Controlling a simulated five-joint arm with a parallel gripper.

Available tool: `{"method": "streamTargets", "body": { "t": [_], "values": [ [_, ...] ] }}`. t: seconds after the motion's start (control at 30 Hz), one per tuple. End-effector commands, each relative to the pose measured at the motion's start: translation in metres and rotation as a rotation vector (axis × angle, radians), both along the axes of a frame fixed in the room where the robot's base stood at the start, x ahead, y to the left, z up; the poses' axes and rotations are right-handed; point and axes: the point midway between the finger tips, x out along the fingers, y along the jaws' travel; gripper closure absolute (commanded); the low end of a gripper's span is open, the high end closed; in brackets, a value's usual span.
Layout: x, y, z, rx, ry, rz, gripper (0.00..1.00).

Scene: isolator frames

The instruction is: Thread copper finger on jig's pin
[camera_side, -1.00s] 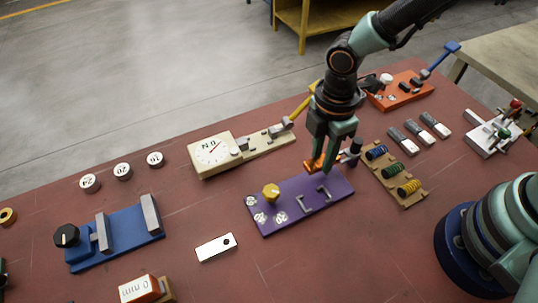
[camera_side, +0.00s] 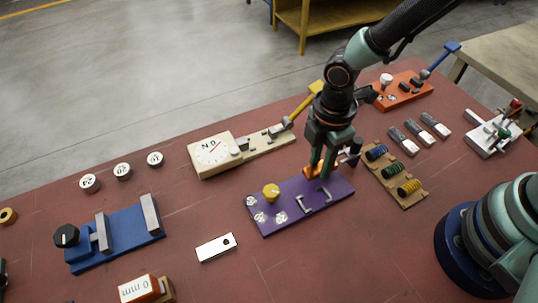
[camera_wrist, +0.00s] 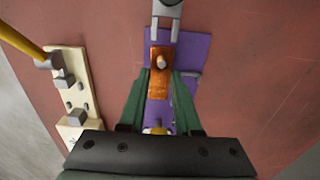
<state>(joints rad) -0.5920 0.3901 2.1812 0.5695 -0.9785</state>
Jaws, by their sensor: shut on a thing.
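The copper finger (camera_side: 312,171) is between my gripper's (camera_side: 320,172) green fingertips, close over the purple jig (camera_side: 335,190). In the wrist view the copper finger (camera_wrist: 159,84) lies lengthwise between the jaws (camera_wrist: 158,85), which are shut on it. A pale pin (camera_wrist: 161,62) shows at the hole near its far end and appears to poke up through it. How far down the pin the finger sits cannot be told. My fingers hide part of the copper finger in the side view.
The jig carries a yellow knob (camera_side: 271,192), metal brackets (camera_side: 323,194) and a black-topped clamp (camera_side: 355,147) beside my gripper. A cream gauge block (camera_side: 210,153) stands behind. A tan rack of coils (camera_side: 398,175) is at right.

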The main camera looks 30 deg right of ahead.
Motion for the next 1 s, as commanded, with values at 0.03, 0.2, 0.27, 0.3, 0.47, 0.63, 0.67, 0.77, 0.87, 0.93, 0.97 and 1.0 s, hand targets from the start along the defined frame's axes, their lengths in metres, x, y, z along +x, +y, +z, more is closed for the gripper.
{"method": "streamTargets", "body": {
  "t": [0.03,0.2,0.27,0.3,0.47,0.63,0.67,0.77,0.87,0.93,0.97,1.0],
  "values": [
    [0.000,0.000,-0.001,0.000,0.000,0.000,1.00],
    [0.000,0.000,-0.005,0.000,0.000,0.000,1.00],
    [0.000,0.000,-0.006,0.000,0.000,0.000,1.00],
    [0.000,0.000,-0.007,0.000,0.000,0.000,1.00],
    [0.000,0.000,-0.011,0.000,0.000,0.000,1.00],
    [0.000,0.000,-0.015,0.000,0.000,0.000,1.00],
    [0.000,0.000,-0.015,0.000,0.000,0.000,1.00],
    [0.000,0.000,-0.016,0.000,-0.001,0.000,0.57],
    [0.000,0.000,-0.016,0.000,0.000,0.001,0.33],
    [0.000,0.000,-0.017,0.000,0.000,0.001,0.33],
    [0.000,0.000,-0.017,0.000,0.000,0.001,0.33],
    [0.000,0.000,-0.016,0.000,0.000,0.001,0.33]
  ]
}}
